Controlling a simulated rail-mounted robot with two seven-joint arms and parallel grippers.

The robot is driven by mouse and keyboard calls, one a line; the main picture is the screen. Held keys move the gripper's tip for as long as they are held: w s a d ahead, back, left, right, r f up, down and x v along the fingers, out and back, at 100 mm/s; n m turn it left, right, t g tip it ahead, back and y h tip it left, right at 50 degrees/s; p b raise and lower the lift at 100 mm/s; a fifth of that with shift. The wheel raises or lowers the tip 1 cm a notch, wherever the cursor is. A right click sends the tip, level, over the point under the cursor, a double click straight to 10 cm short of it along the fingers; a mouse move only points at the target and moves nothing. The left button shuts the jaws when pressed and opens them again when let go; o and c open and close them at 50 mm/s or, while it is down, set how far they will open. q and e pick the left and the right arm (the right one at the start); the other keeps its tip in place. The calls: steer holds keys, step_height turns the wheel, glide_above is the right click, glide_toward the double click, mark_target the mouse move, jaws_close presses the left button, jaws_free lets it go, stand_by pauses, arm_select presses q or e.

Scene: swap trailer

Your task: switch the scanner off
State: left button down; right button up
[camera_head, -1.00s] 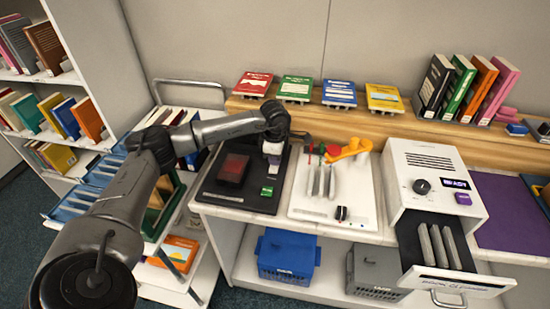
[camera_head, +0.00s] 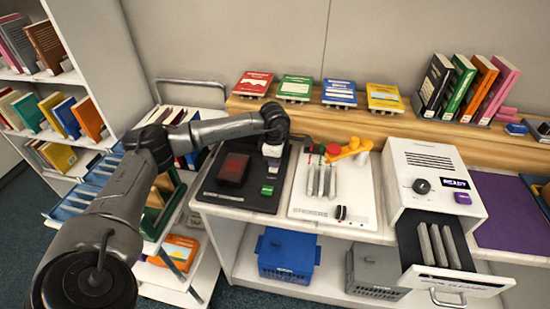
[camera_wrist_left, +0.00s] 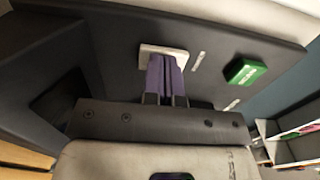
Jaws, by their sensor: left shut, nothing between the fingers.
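The scanner is a black unit (camera_head: 252,202) on the white counter, with a dark box with a red window (camera_head: 233,168) on its left side. My left gripper (camera_head: 273,163) is over the scanner's right part, pointing down. In the left wrist view its purple fingers (camera_wrist_left: 164,62) are shut and empty, with tips at a small white plate (camera_wrist_left: 150,49) on the black surface. The fingers hide the plate's middle; I cannot tell whether they touch it.
Further right is a white machine (camera_head: 428,160) with an open drawer. Books stand on the wooden ledge (camera_head: 330,125) behind. A blue crate (camera_head: 287,257) sits below.

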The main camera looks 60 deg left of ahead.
arm_select(q)
steer(key=shift+r, duration=0.2)
step_height(320, 180, up, 5)
steer(key=p, duration=0.3)
steer(key=shift+r+b, duration=0.45)
steer(key=shift+b, duration=0.05)
step_height(320, 180, up, 8)
steer(key=shift+b, duration=0.4)
